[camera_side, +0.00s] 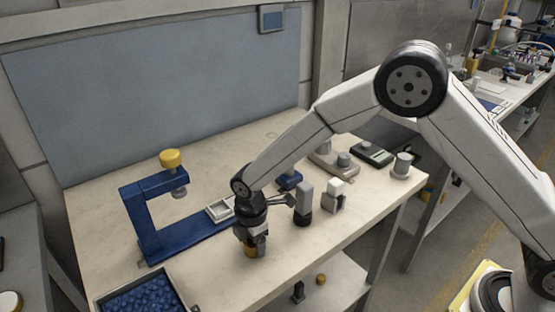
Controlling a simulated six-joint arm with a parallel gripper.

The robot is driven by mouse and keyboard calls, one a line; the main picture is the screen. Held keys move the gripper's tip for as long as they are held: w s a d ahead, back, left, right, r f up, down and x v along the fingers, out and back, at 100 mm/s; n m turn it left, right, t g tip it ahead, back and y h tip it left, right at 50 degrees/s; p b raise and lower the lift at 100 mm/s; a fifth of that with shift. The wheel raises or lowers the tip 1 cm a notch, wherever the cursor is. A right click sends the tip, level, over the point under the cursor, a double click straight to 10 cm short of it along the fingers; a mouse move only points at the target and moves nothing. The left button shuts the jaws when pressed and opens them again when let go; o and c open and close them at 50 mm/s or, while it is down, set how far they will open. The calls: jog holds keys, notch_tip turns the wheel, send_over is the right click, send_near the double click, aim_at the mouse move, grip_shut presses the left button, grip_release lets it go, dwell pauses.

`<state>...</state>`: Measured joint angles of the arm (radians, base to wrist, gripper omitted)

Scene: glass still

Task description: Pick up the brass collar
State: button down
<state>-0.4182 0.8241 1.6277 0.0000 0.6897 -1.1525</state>
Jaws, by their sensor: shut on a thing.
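The brass collar (251,251) is a small golden-brown ring or cylinder low at the front of the bench. My gripper (256,242) points down over it and is shut on it. The jaws and wrist hide the collar's upper part. I cannot tell whether the collar touches the bench top or is slightly above it.
A blue frame with a yellow knob (171,158) stands to the left. A tray of blue pieces (186,306) is at the front left. Grey cylindrical blocks (304,199) stand close to the right of my wrist. The bench top (110,205) is clear at the far left.

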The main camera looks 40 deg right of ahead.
jog(key=shift+r, duration=1.1)
jog(key=shift+r, duration=2.4)
